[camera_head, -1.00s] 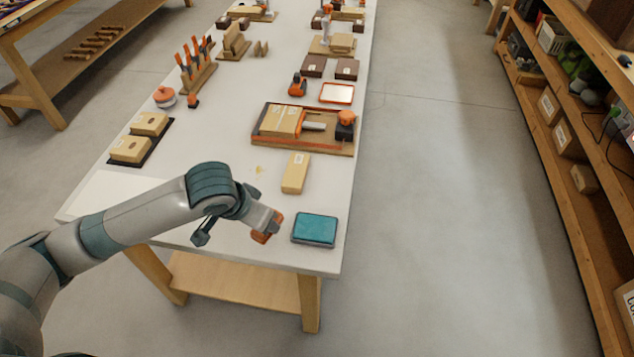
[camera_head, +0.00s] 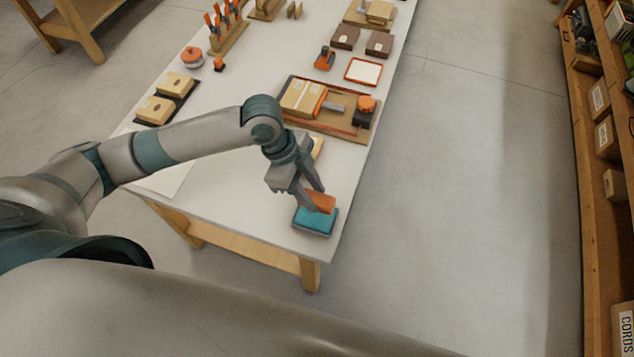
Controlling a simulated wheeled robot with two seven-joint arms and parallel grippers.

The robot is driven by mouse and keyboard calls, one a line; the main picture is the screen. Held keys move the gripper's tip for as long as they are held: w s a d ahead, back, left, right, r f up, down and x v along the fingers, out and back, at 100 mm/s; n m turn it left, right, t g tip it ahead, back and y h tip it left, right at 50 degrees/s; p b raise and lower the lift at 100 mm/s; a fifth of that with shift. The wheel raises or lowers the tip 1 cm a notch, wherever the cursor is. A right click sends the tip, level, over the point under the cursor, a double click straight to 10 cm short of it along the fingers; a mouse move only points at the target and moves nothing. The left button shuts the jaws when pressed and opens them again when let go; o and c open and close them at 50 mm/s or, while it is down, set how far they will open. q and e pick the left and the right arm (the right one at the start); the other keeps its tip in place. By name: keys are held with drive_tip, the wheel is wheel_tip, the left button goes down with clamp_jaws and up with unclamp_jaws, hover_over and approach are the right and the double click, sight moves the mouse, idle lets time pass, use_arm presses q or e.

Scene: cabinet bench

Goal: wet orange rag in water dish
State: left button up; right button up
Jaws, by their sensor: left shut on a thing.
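The orange rag (camera_head: 321,202) is between the fingers of my left gripper (camera_head: 314,204), which is shut on it. The water dish (camera_head: 315,222) is a small rectangular dish with a teal inside and a dark rim, near the front right corner of the white table. The rag is over the back part of the dish and hides some of it. I cannot tell whether the rag touches the water. My right gripper is not in view.
A wooden tray (camera_head: 362,134) with a box and tools lies behind the dish. A wooden block (camera_head: 318,147) is partly hidden behind my left arm. The white table (camera_head: 249,213) is bare left of the dish. Its right edge is close by.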

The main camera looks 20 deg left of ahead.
use_arm(q)
drive_tip(key=shift+s+a, duration=0.1)
drive_tip(key=shift+s, duration=0.05)
drive_tip(key=shift+f, duration=0.15)
drive_tip(key=shift+f+b, duration=1.3)
drive_tip(key=shift+f, duration=1.5)
drive_tip(key=shift+f+b, duration=0.4)
drive_tip(key=shift+f, duration=0.15)
drive_tip(key=shift+f+p, duration=0.15)
drive_tip(key=shift+p, duration=0.2)
idle(1.8)
drive_tip(key=shift+r+p, duration=3.65)
drive_tip(key=shift+p, duration=0.05)
